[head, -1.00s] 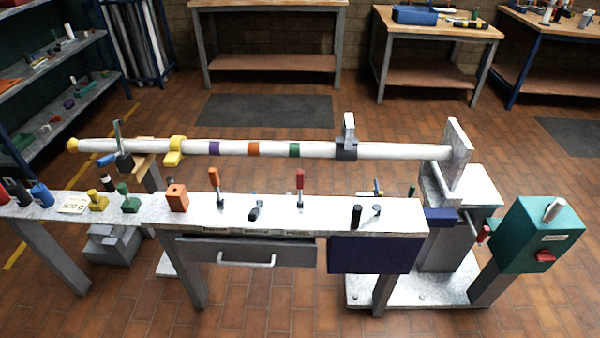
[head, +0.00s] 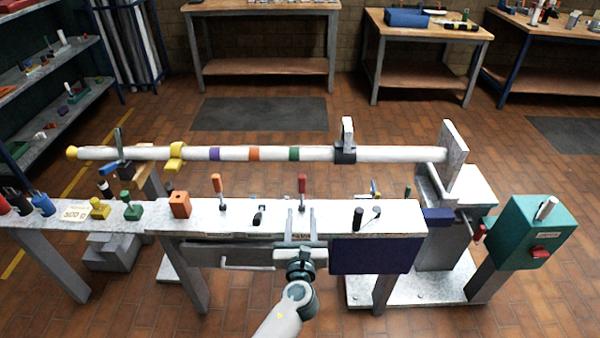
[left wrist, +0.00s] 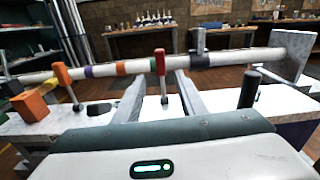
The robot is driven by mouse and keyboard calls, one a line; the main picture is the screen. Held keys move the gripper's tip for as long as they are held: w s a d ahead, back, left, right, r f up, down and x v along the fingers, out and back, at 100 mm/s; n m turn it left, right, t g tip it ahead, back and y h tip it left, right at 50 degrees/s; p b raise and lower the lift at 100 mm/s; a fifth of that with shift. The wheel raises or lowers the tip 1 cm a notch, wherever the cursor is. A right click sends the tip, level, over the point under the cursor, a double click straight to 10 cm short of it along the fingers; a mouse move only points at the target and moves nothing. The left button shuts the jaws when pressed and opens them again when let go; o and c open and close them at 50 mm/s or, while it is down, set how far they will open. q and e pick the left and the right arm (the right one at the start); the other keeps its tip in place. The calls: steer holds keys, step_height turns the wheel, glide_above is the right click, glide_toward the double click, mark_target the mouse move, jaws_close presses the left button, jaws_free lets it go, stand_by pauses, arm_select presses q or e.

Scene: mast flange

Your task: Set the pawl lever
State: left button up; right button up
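My left gripper (head: 300,214) is open, with its two fingers pointing away over the front edge of the bench top. It also shows in the left wrist view (left wrist: 156,84). A lever with a red handle (head: 302,184) stands upright just beyond the fingertips; in the left wrist view the red lever (left wrist: 161,64) appears between the fingers, apart from both. An orange-handled lever (head: 217,184) stands to its left. Short black levers (head: 259,216) and (head: 358,217) are on the same top. The labels are too small to read, so I cannot tell which is the pawl lever. My right gripper is out of view.
A long white mast (head: 330,154) with coloured bands lies horizontally behind the bench top (head: 335,220). An orange block (head: 180,204) stands left of the levers. A drawer handle (head: 247,266) and a dark blue panel (head: 375,254) are at the front. A teal box (head: 537,232) stands right.

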mark_target(302, 183)
arm_select(q)
steer(key=shift+d+r, duration=0.1)
steer(key=shift+r, duration=0.5)
steer(key=shift+w, duration=0.15)
